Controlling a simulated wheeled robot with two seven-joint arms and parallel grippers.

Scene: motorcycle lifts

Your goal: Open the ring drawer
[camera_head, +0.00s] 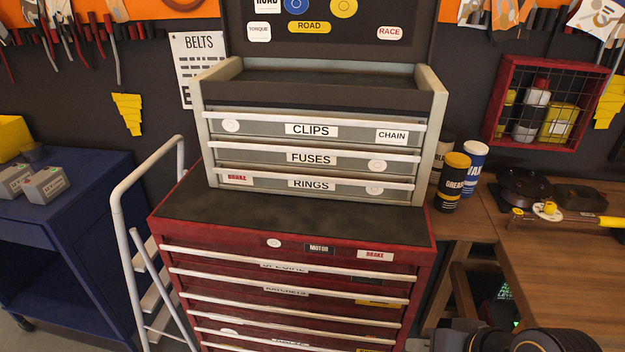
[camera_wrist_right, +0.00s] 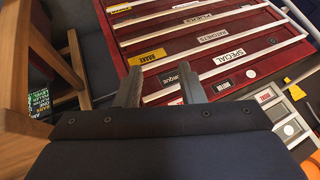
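The ring drawer (camera_head: 270,183), labelled RINGS, is the lowest drawer of the grey tool chest (camera_head: 437,110). It looks shut, flush with the drawers above. Its long white handle (camera_head: 330,180) runs across the front and partly covers the label. A red BRAKE sticker is at its left end and a round sticker near its right. My right gripper (camera_wrist_right: 160,88) is open and empty in the right wrist view, its two dark fingers apart in front of the red cabinet's drawers. In the head view only dark parts of my right arm show at the bottom right. My left gripper is not in view.
The grey chest stands on a red drawer cabinet (camera_head: 190,215) with long white handles. Cans, including a GREASE can (camera_head: 453,180), stand right of the chest on a wooden bench (camera_head: 560,260). A white step ladder (camera_head: 130,230) and blue cart (camera_head: 70,200) are at left.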

